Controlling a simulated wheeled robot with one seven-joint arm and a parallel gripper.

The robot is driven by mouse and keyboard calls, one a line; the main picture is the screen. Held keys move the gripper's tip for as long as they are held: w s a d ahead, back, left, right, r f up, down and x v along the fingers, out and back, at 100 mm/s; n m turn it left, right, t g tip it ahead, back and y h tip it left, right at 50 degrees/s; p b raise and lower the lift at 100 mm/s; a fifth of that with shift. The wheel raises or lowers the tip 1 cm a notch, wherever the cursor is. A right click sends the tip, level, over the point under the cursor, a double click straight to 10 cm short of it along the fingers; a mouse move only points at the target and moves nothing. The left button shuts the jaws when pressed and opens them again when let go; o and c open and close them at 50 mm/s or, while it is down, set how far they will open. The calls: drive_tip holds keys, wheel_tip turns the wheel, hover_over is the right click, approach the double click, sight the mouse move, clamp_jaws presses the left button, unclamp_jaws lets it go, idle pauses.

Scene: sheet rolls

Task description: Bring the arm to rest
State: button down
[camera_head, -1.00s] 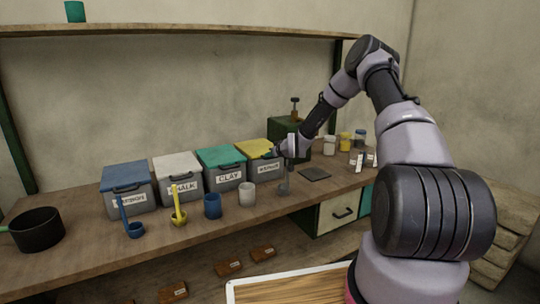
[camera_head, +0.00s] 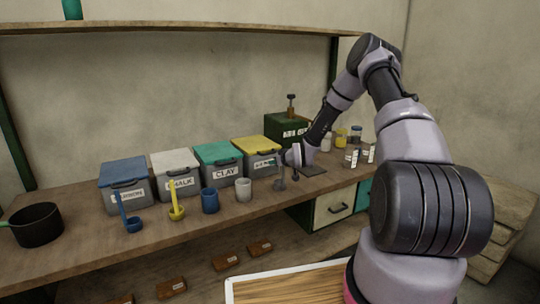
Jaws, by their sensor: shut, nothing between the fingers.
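My arm reaches up from the lower right, bends at the top and comes down over the bench. My gripper (camera_head: 284,158) is small in the head view, in front of the yellow-lidded bin (camera_head: 257,150). Its fingers are shut with nothing visible between them. A grey ladle-like scoop (camera_head: 280,178) stands on the bench just below and in front of it. I cannot tell whether the gripper touches the bin or the scoop.
Bins with blue (camera_head: 124,184), white (camera_head: 176,174) and green (camera_head: 219,166) lids line the bench (camera_head: 90,235). Jars (camera_head: 341,136) stand at the right. A black pot (camera_head: 37,225) is at the left.

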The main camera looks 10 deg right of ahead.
drive_tip(key=s+d+r+m+g+h, duration=0.1)
drive_tip(key=s+d+r+g+h, duration=0.1)
drive_tip(key=s+r, duration=0.9)
drive_tip(key=s+d+r+m+g+h, duration=0.1)
drive_tip(key=s+r, duration=0.4)
drive_tip(key=r, duration=1.2)
drive_tip(key=s+r+m, duration=0.3)
drive_tip(key=s+r, duration=0.2)
drive_tip(key=s, duration=1.1)
drive_tip(key=s+a+r+m+g+y, duration=0.1)
drive_tip(key=s+r, duration=0.4)
drive_tip(key=s, duration=1.1)
drive_tip(key=shift+a+r+m+g, duration=0.15)
drive_tip(key=shift+r+m+g, duration=0.15)
drive_tip(key=shift+m, duration=0.6)
